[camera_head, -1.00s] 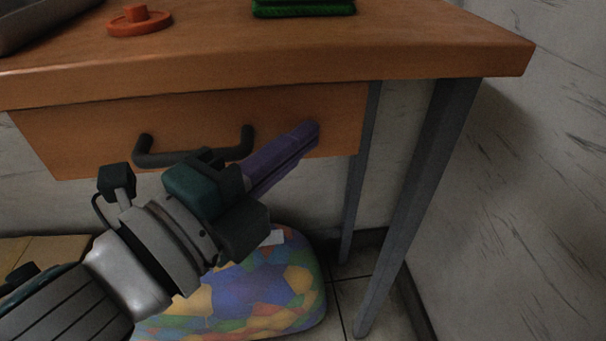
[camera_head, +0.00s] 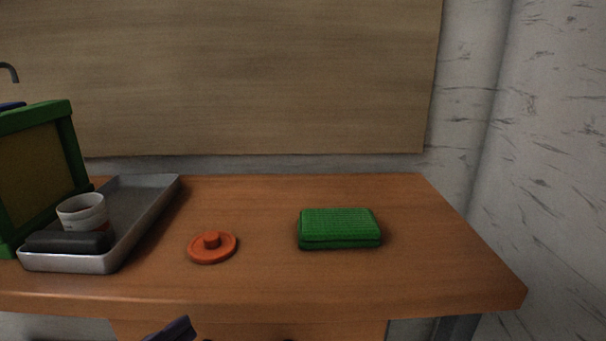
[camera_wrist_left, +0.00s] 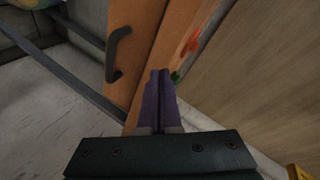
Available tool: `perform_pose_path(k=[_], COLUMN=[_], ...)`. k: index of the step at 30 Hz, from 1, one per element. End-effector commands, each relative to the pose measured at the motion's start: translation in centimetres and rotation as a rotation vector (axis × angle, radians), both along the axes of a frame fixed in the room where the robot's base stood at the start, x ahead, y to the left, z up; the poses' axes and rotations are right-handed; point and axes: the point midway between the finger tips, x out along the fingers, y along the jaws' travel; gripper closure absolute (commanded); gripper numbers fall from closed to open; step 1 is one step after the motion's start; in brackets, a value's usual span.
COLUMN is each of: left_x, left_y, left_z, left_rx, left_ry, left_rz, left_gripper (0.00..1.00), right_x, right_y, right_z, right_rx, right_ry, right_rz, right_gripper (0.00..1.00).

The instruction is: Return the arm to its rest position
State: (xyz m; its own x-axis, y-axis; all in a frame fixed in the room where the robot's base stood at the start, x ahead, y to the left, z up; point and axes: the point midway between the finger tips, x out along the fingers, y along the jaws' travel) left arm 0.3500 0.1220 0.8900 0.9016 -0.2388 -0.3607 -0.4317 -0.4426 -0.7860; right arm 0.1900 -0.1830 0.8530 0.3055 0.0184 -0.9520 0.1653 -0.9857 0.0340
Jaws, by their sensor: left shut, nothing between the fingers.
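My left gripper shows only as purple fingertips (camera_head: 172,330) at the bottom edge of the head view, in front of the table and below its top. In the left wrist view its two purple fingers (camera_wrist_left: 158,82) lie together, shut with nothing between them. Beyond them that view shows the wooden drawer front with its dark handle (camera_wrist_left: 117,55), apart from the fingers. The rest of my left arm is out of the head view. My right gripper is in neither view.
A green-framed box (camera_head: 38,170) stands at left. The table's right side is clear.

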Motion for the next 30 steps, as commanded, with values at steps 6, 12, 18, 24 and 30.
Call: perform_pose_path(k=[6,12,18,24,30], left_x=[-5.0,-12.3,-16.0,-16.0,-16.0], left_y=[4.4,5.9,6.1,6.1,6.1], left_z=[8.5,14.1,20.7,28.3,36.6], left_rx=[-0.272,-0.449,-0.504,-0.501,-0.5], left_ry=[0.431,0.778,0.933,0.931,0.93], left_rz=[0.405,0.716,0.852,0.85,0.849], left_gripper=[1.0,1.0,1.0,1.0,1.0], right_x=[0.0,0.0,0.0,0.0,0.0], right_y=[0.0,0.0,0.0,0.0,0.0], right_z=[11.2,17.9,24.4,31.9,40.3], right_rx=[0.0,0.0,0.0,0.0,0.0], right_ry=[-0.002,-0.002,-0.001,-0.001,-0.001], right_rz=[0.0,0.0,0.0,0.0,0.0], right_gripper=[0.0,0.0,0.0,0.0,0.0])
